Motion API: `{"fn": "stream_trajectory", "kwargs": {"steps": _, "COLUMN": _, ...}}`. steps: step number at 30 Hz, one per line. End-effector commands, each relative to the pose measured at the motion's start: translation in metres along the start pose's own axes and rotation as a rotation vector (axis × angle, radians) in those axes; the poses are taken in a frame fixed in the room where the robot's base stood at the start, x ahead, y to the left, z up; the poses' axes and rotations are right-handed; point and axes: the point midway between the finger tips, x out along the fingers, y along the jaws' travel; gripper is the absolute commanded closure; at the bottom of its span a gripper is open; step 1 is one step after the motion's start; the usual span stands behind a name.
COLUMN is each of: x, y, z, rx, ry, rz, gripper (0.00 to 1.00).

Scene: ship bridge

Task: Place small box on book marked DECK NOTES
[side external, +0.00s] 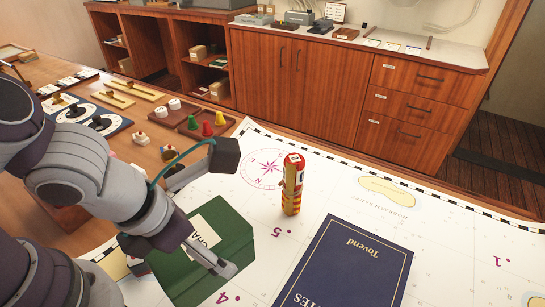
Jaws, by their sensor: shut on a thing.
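A green box (208,283) with a white label, its letters partly readable as "CHA", is at the lower left, over the white chart. My gripper (225,213) is shut on it, one finger at its far side and one at its near side. Whether the box touches the chart I cannot tell. A dark blue book (350,265) lies flat on the chart to the right of the box. It has a gold border and the word "Tovend"; larger letters ending in "TES" are cut off by the bottom edge. The visible part of its cover is bare.
A red and yellow cylinder (293,186) stands upright on the chart (450,240), behind the book and right of my gripper. A tray (206,124) with coloured pieces and several small items stand at the back left. The chart right of the book is clear.

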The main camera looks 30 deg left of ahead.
Motion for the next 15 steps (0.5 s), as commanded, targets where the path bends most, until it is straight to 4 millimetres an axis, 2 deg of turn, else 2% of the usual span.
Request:
{"fn": "stream_trajectory", "kwargs": {"steps": 1, "x": -0.005, "y": -0.011, "z": -0.003, "rx": 0.05, "ry": -0.006, "rz": -0.02, "gripper": 0.67}}
{"fn": "stream_trajectory", "kwargs": {"steps": 5, "x": -0.005, "y": -0.029, "z": 0.001, "rx": 0.104, "ry": -0.008, "rz": -0.037, "gripper": 0.67}}
{"fn": "stream_trajectory", "kwargs": {"steps": 15, "x": 0.037, "y": -0.078, "z": 0.076, "rx": 0.104, "ry": -0.008, "rz": -0.034, "gripper": 0.67}}
